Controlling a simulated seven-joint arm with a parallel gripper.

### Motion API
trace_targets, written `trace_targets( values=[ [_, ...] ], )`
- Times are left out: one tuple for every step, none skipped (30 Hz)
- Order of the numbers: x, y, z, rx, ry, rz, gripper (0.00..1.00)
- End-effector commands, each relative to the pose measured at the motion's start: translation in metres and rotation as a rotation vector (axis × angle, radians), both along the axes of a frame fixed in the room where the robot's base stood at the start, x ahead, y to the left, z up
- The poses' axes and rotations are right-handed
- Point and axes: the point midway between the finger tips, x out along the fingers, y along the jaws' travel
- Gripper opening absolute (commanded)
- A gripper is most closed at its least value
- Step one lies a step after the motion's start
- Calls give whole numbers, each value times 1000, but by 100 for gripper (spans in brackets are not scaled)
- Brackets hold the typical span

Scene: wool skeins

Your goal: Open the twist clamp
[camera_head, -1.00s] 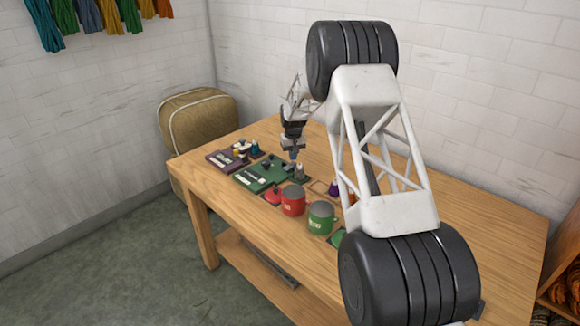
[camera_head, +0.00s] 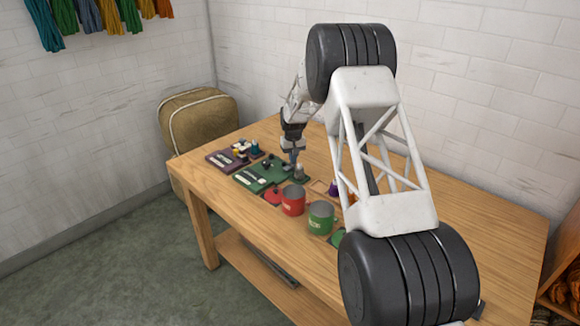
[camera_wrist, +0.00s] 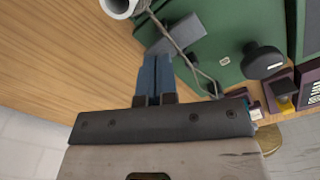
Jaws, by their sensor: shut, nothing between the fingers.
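My gripper (camera_head: 292,163) is over the back right edge of the green board (camera_head: 250,181) on the table. In the wrist view its two blue fingers (camera_wrist: 155,63) are pressed together, with nothing between them. Just past their tips is a grey block (camera_wrist: 182,32) at the edge of the green board (camera_wrist: 212,22), with a thin cord looped beside it. A black knob (camera_wrist: 262,60) stands on the board to the right of the fingers. I cannot tell for sure which of these parts is the twist clamp, nor whether the fingertips touch the block.
A purple board (camera_head: 222,160) with small parts lies left of the green one. A red mug (camera_head: 293,201) and a green mug (camera_head: 320,218) stand in front. A white cylinder (camera_wrist: 117,6) is near the fingers. Bare wooden tabletop (camera_head: 475,225) lies right.

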Motion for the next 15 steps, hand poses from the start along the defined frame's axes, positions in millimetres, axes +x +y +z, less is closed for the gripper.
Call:
trace_targets(
  values=[
    [0,0,-1,0,0,0,0],
    [0,0,-1,0,0,0,0],
    [0,0,-1,0,0,0,0],
    [0,0,-2,0,0,0,0],
    [0,0,-2,0,0,0,0],
    [0,0,-3,0,0,0,0],
    [0,0,-3,0,0,0,0],
    [0,0,-3,0,0,0,0],
    [0,0,-4,0,0,0,0],
    [0,0,-4,0,0,0,0],
    [0,0,-4,0,0,0,0],
    [0,0,-5,0,0,0,0],
    [0,0,-5,0,0,0,0],
    [0,0,-5,0,0,0,0],
    [0,0,-6,0,1,0,0]
  ],
)
